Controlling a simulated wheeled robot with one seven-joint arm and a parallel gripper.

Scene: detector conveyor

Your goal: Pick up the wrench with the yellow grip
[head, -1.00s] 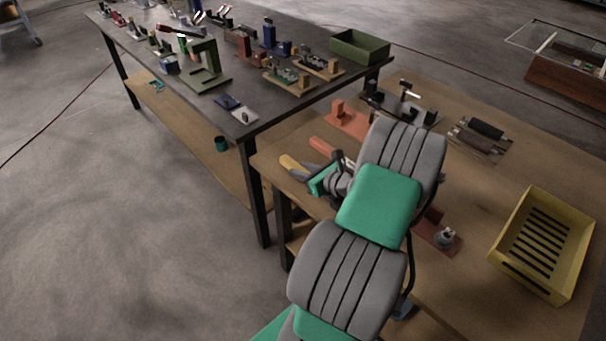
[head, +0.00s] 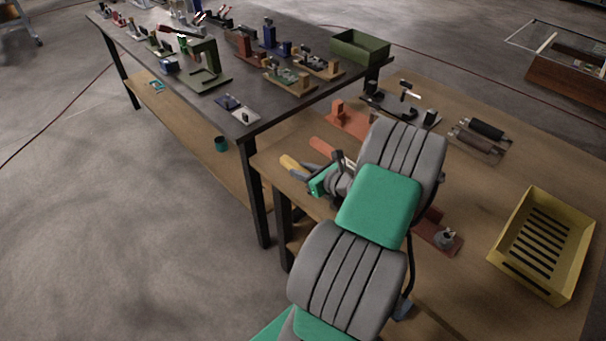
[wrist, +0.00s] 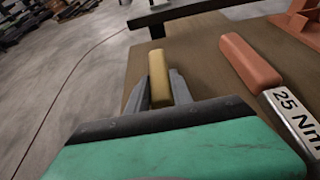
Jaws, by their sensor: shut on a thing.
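The wrench's yellow grip (head: 290,163) shows at the left edge of the wooden table in the head view, just beyond my gripper. The grip also shows in the wrist view (wrist: 158,78), standing out between the two grey fingers. My gripper (head: 308,173) is shut on the wrench; its fingers show in the wrist view (wrist: 160,92). The rest of the wrench is hidden behind my green gripper body. I cannot tell whether the wrench touches the table.
A wrench with a red-orange grip (wrist: 250,62), marked "25 Nm", lies close on the right. A yellow slotted tray (head: 505,262) is at the right of the table. A dark workbench (head: 250,128) with several fixtures and a green bin (head: 345,50) stands beyond.

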